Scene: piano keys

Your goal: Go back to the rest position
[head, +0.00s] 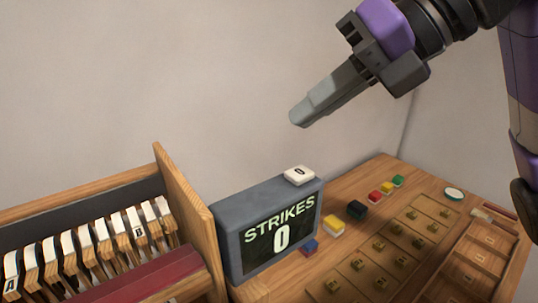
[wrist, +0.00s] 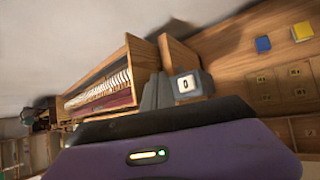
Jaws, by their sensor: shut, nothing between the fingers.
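My gripper (head: 299,116) is shut and empty. In the head view it hangs in the air above and behind the strikes display, pointing down to the left and touching nothing. The piano keys (head: 101,240) stand in a wooden case at the lower left, several with letters such as A and B. The keys also show in the wrist view (wrist: 100,88), left of the middle. The dark grey display box (head: 268,237) reads "STRIKES 0".
The air around my gripper is clear.

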